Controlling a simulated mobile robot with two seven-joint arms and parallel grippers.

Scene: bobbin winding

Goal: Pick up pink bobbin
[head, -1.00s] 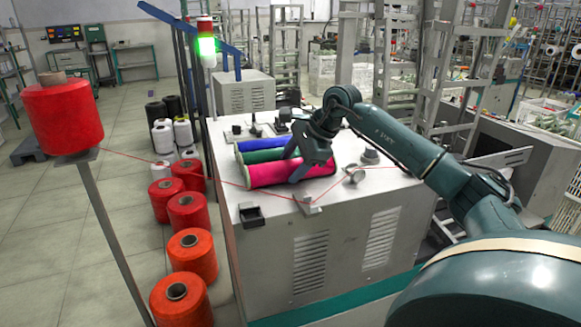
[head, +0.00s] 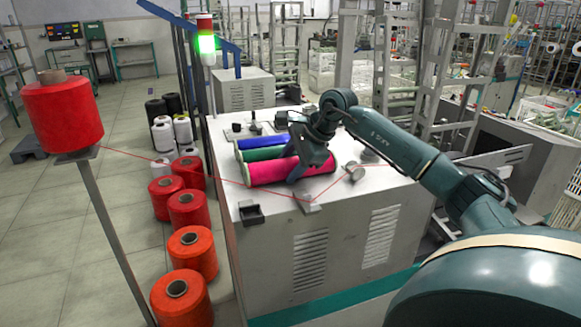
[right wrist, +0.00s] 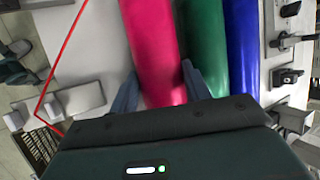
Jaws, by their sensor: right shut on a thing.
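The pink bobbin (head: 268,172) lies on its side on the white machine top (head: 334,196), in front of the green bobbin (head: 262,154) and the blue bobbin (head: 258,143). My right gripper (head: 294,167) reaches down over its right half, with a finger on each side. In the right wrist view, the pink bobbin (right wrist: 152,50) runs between the two fingers of the right gripper (right wrist: 162,88), which is shut on it. The green bobbin (right wrist: 203,45) is close beside the finger on the right. My left gripper is not in view.
A red thread runs from the large red spool (head: 62,115) on a stand to guides (head: 309,207) on the machine top. A small black box (head: 251,214) sits at the front left corner. Several red spools (head: 187,210) stand on the floor to the left.

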